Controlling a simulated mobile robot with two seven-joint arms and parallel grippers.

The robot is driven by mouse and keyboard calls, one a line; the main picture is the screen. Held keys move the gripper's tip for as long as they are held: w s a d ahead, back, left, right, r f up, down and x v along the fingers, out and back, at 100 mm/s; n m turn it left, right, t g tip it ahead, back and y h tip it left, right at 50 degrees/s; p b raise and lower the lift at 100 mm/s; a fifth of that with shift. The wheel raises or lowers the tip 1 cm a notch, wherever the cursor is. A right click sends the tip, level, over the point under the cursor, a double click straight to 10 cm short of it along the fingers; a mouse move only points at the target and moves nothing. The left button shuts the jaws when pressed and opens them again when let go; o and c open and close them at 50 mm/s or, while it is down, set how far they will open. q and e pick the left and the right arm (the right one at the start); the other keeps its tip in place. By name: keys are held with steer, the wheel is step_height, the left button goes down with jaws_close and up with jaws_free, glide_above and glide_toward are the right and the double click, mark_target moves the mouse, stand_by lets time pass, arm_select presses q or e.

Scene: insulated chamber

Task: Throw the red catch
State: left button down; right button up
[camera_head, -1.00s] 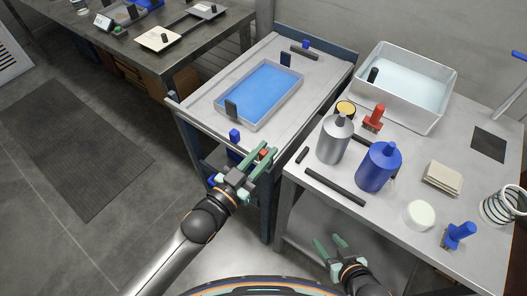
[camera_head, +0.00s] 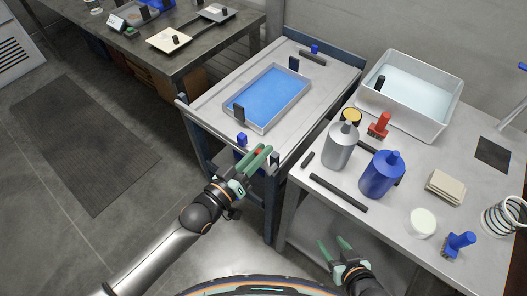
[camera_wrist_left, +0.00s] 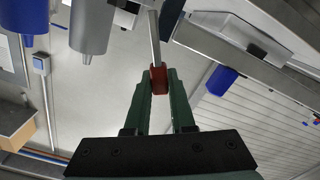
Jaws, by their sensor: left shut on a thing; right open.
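The red catch (camera_wrist_left: 159,79) is a small red block at the end of a thin grey metal bar (camera_wrist_left: 154,38) in the left wrist view. My left gripper (camera_wrist_left: 158,82) is shut on it, with a green finger on either side. In the head view the left gripper (camera_head: 266,153) is at the front edge of the grey cart (camera_head: 213,102), and only a bit of the red catch (camera_head: 259,152) shows by the fingers. My right gripper (camera_head: 334,242) is open and empty, low in front of the right bench.
The cart carries a tray of blue liquid (camera_head: 267,94) and small blue blocks. The right bench holds a silver bottle (camera_head: 340,147), a blue bottle (camera_head: 381,176), a red brush (camera_head: 379,126) and a white tub (camera_head: 451,104). Open floor lies left of the cart.

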arm_select(q)
steer(key=shift+w+a+f+n, duration=0.2)
steer(key=shift+a+n, duration=0.05)
steer(key=shift+n, duration=0.45)
steer(key=c, duration=0.8)
jaws_free()
steer(key=shift+o, duration=0.2)
steer(key=v, duration=1.2)
steer(key=shift+s+a+b, duration=0.15)
steer(key=shift+s+b, duration=0.05)
steer(key=shift+b, duration=0.2)
steer(key=shift+c, duration=0.2)
